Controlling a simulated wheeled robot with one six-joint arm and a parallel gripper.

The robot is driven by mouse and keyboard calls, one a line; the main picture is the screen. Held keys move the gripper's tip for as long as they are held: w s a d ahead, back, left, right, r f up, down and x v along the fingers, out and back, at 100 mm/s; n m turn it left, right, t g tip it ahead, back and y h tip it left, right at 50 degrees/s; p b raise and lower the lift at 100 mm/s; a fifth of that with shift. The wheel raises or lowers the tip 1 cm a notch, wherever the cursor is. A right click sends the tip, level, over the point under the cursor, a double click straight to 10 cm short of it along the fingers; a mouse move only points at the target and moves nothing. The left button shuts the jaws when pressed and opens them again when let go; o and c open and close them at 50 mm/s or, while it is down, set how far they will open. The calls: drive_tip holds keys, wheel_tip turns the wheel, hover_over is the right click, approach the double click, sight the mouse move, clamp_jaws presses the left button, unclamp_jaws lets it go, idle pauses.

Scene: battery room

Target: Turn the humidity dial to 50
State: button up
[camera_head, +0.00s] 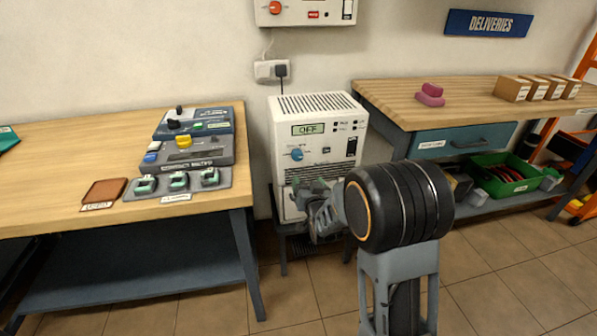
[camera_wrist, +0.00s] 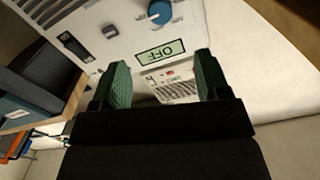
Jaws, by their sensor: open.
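A blue round dial (camera_head: 297,154) sits on the front of a white unit (camera_head: 318,104) whose display (camera_head: 309,129) reads OFF. In the wrist view the dial (camera_wrist: 160,12) shows at the top edge, partly cut off, with the OFF display (camera_wrist: 161,53) just below it. My gripper (camera_head: 312,190) is in front of the unit, below the dial in the head view. In the wrist view its two green-padded fingers (camera_wrist: 163,80) are spread apart with nothing between them. The fingers are apart from the dial. The scale marks around the dial are too small to read.
A left workbench (camera_head: 60,165) carries a grey control panel (camera_head: 190,152), several small clamps and a brown pad (camera_head: 104,190). A right workbench (camera_head: 390,100) holds a pink object (camera_head: 430,95) and several boxes. A green crate (camera_head: 505,175) sits below it. A wall socket (camera_head: 268,70) is behind the unit.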

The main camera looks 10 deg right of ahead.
sight(298, 158)
drive_tip(key=w+b, duration=0.1)
drive_tip(key=w, duration=1.2)
drive_tip(key=shift+w+f+b, duration=0.15)
drive_tip(key=shift+w+b, duration=0.2)
drive_tip(key=c, duration=0.9)
